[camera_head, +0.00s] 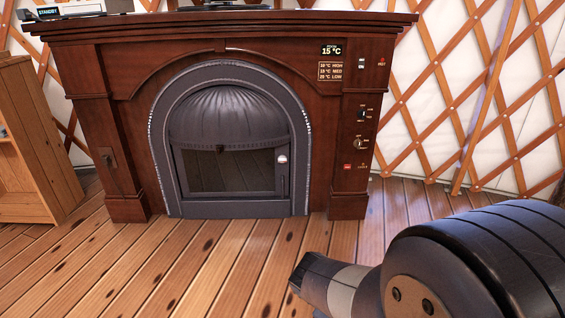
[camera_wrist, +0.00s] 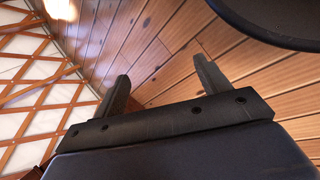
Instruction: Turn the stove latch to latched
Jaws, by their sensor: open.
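The stove (camera_head: 228,75) is a dark metal arched insert in a brown wooden surround, in the head view. Its lower door has a dark glass pane (camera_head: 228,172) and looks closed. At the door's right edge is a pale round knob (camera_head: 282,159) with a small upright dark handle (camera_head: 285,185) below it; which of these is the latch, and its setting, I cannot tell. My gripper (camera_wrist: 162,68) is open and empty in the wrist view, with bare floor and lattice wall behind it. The stove does not show there. My arm fills the head view's lower right.
The surround's right post carries a display (camera_head: 331,50), knobs (camera_head: 361,114) and a red button (camera_head: 347,166). A small dark fitting (camera_head: 108,158) is on the left post. A wooden shelf (camera_head: 35,140) stands at left. The plank floor (camera_head: 200,260) before the stove is clear.

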